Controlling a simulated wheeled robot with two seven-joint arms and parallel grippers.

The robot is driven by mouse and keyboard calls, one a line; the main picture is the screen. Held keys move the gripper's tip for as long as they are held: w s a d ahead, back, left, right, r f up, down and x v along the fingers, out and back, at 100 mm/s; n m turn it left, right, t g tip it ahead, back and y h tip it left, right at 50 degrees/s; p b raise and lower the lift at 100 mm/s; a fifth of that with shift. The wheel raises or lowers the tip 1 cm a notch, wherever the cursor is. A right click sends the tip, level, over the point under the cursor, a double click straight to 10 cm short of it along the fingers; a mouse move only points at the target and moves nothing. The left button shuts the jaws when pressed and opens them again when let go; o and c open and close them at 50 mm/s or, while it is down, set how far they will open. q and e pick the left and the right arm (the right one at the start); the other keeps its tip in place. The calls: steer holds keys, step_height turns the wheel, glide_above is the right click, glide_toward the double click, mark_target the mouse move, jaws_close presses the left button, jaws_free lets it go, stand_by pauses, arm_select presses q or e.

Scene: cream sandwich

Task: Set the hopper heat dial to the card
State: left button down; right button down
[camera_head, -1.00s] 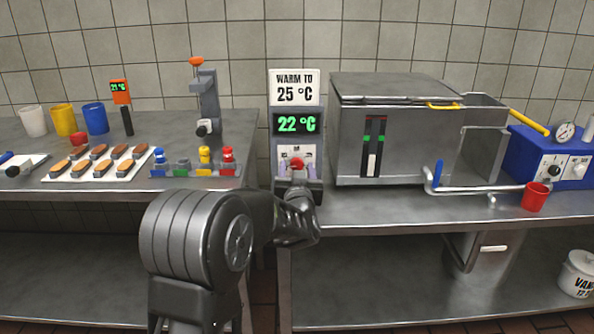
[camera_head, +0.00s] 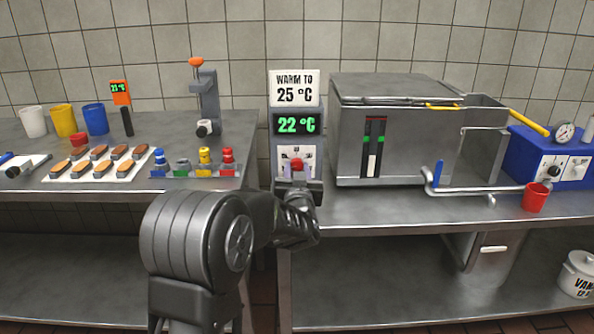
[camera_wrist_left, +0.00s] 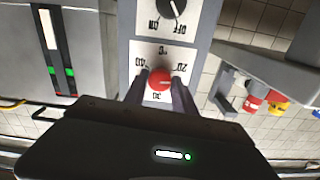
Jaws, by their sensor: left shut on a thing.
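The card (camera_head: 294,87) above the control post reads "WARM TO 25 °C". The display (camera_head: 296,124) below it reads 22 °C in green. The red heat dial (camera_head: 297,164) sits on a white scale plate under the display. In the left wrist view the red dial (camera_wrist_left: 160,79) lies between the two fingers of my left gripper (camera_wrist_left: 162,92), which is shut on it. The scale plate shows upside down there, with 20, 30 and 40 marks. The steel hopper (camera_head: 420,125) stands right of the post. My right gripper is not in view.
A black on/off knob (camera_wrist_left: 171,8) is on the same panel. A tray of sandwich pieces (camera_head: 85,174) and coloured bottles (camera_head: 204,160) stand left. A red cup (camera_head: 535,196) and a blue gauge box (camera_head: 560,155) stand right. A gap separates the two counters.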

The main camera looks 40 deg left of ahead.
arm_select(q)
steer(key=shift+r+m+p, duration=0.2)
steer(key=shift+m+p, duration=1.6)
steer(key=shift+p, duration=0.25)
steer(key=m+p, duration=0.2)
steer(key=shift+m, duration=0.3)
steer(key=shift+f+m+p, duration=0.1)
steer(key=shift+m+p, duration=0.3)
steer(key=c, duration=1)
jaws_free()
steer(key=v, duration=0.8)
